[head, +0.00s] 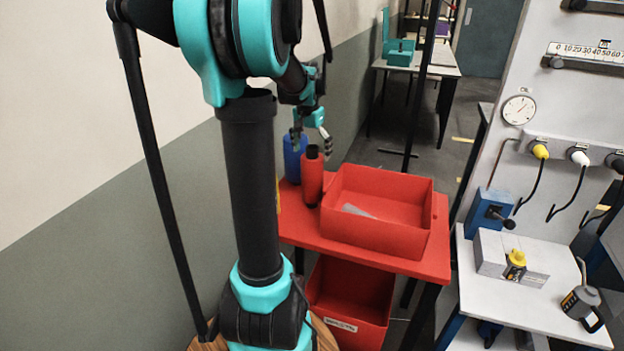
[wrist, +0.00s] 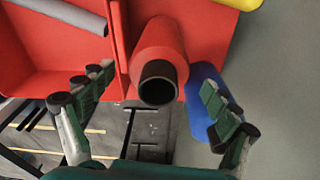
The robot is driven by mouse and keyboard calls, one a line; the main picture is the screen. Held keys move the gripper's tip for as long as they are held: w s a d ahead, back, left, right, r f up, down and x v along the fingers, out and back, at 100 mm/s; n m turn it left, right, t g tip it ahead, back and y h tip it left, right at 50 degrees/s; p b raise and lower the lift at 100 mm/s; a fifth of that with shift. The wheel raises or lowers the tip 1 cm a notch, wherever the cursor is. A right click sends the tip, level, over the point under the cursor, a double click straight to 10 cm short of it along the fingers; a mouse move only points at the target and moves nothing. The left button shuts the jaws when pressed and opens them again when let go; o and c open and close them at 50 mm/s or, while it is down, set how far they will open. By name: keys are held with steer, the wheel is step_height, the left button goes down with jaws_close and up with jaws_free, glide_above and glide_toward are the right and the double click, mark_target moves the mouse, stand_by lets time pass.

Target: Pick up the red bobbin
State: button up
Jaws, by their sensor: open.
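The red bobbin (head: 312,181) with a dark core end stands upright on the red table, left of the red bin, in the head view. In the wrist view the red bobbin (wrist: 159,48) shows at upper middle, its dark end toward the camera. My gripper (head: 313,143) is above the bobbins in the head view. Its fingers (wrist: 157,80) are spread wide in the wrist view, one each side of the red bobbin's end, with nothing held. A blue bobbin (head: 293,158) stands just behind left; it also shows beside the right finger (wrist: 203,92).
The open red bin (head: 385,238) on the red table (head: 437,262) holds a grey item (head: 358,210). A yellow object (wrist: 240,3) shows at the wrist view's top right. A lower red bin (head: 352,300) sits beneath. The wall (head: 60,190) is close on the left.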

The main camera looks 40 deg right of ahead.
mark_target(312, 163)
step_height(312, 163, down, 5)
steer(key=shift+d+r, duration=0.1)
steer(key=shift+d, duration=0.05)
steer(key=shift+c, duration=0.3)
steer(key=c, duration=1.9)
step_height(312, 163, up, 20)
steer(key=o, duration=1.2)
steer(key=c, duration=1.2)
